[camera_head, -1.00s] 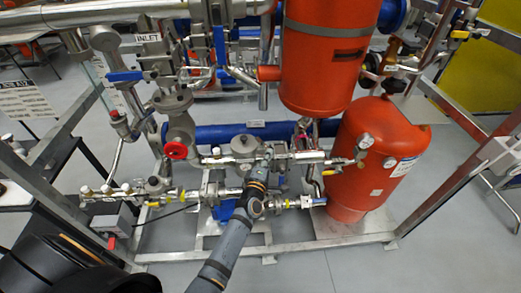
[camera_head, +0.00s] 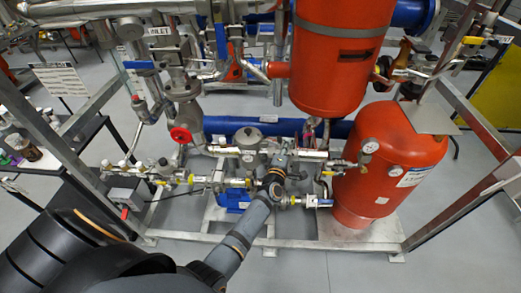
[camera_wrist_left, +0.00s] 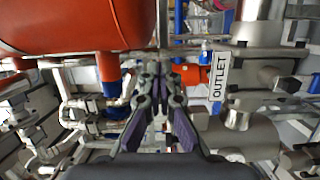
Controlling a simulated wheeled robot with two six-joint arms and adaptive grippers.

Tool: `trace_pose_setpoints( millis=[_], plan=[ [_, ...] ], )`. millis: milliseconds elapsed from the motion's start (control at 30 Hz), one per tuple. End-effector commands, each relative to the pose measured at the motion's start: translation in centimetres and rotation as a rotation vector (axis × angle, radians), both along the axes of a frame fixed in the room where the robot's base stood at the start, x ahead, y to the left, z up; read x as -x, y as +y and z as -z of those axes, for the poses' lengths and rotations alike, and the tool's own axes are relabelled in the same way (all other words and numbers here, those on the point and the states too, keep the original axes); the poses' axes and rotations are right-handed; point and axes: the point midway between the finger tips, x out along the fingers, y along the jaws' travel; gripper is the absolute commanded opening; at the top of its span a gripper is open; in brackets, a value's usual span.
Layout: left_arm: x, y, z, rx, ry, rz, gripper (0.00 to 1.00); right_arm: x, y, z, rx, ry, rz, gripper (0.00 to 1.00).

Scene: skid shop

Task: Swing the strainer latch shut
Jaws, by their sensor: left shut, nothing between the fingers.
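My left arm comes in from the lower left in the head view. My left gripper (camera_head: 287,150) is small there and overlaps the horizontal steel pipework at the middle of the skid. In the left wrist view my left gripper (camera_wrist_left: 158,74) is shut, with nothing held, in front of pipes and fittings. A round grey lid (camera_head: 248,137) lies left of the gripper in the head view; I cannot tell whether it belongs to the strainer. I cannot make out the strainer latch in either view. Contact between the gripper and the pipework cannot be told. My right gripper is not in view.
A red tank (camera_head: 386,160) stands right of the gripper, and a red vessel (camera_head: 338,60) hangs above. An OUTLET sign (camera_wrist_left: 218,82) shows right of the gripper. Grey floor (camera_head: 290,270) is clear in front.

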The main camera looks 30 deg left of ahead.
Motion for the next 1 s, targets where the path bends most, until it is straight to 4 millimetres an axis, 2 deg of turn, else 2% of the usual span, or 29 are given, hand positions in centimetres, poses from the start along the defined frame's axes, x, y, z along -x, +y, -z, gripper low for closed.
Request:
trace_pose_setpoints(
  millis=[67, 133, 300, 400, 700, 1000],
  plan=[
    [-0.4, -0.1, 0.2, -0.001, 0.000, 0.000, 0.00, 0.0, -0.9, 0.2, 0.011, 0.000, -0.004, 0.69],
    [-0.8, -0.1, 0.2, -0.001, 0.000, 0.000, 0.00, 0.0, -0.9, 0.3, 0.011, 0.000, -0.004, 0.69],
    [-1.6, -0.2, 0.2, -0.002, -0.001, -0.001, 0.00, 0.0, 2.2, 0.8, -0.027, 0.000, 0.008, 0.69],
    [-2.0, -0.2, 0.2, -0.002, -0.001, -0.001, 0.00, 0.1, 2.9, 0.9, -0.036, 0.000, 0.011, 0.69],
    [-2.3, -0.3, 0.2, -0.001, 0.000, 0.000, 0.00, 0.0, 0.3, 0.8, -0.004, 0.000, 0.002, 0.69],
    [-2.3, -0.3, 0.1, -0.001, 0.000, 0.001, 0.00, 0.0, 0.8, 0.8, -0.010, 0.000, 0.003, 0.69]
  ],
)
